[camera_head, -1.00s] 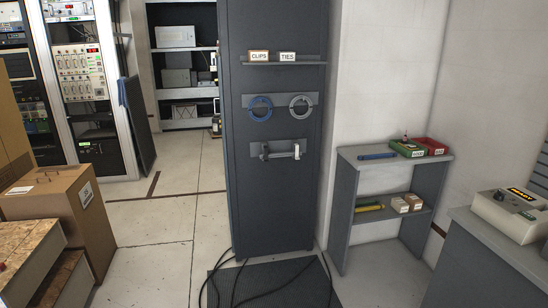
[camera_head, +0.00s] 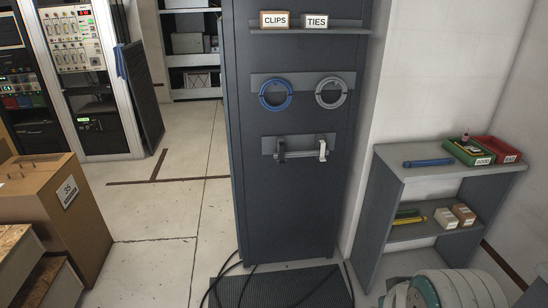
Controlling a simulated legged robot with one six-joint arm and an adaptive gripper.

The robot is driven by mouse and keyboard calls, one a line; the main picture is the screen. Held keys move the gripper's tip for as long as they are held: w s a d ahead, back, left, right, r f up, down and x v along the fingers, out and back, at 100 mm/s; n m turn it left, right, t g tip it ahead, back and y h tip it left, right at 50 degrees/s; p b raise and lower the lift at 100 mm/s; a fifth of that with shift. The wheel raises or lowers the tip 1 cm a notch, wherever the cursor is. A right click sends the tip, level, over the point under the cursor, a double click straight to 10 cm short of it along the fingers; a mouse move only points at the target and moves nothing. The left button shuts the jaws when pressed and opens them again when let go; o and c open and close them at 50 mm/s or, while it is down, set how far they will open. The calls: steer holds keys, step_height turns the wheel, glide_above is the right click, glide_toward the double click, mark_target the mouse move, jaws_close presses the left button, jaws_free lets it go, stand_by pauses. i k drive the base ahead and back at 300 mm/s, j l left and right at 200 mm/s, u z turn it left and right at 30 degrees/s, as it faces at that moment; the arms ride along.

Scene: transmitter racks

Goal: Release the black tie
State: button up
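On a dark grey cabinet (camera_head: 290,205), a lower plate carries a horizontal grey bar (camera_head: 302,154). A small dark piece (camera_head: 281,150), which looks like the black tie, is at the bar's left end. A white piece (camera_head: 323,150) is at its right end. I cannot tell at this size whether the dark piece is fastened. My gripper is not in view; a rounded pale part at the bottom right looks like my own arm.
A blue ring coil (camera_head: 275,94) and grey ring coil (camera_head: 331,93) hang above the bar. CLIPS (camera_head: 274,19) and TIES (camera_head: 315,21) boxes sit on a ledge. A shelf unit (camera_head: 400,160) stands right. Black cables (camera_head: 232,266) cross the floor mat (camera_head: 270,289).

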mark_target(282, 161)
steer(key=i+u, duration=0.35)
steer(key=i, duration=1.2)
steer(key=l, duration=0.1)
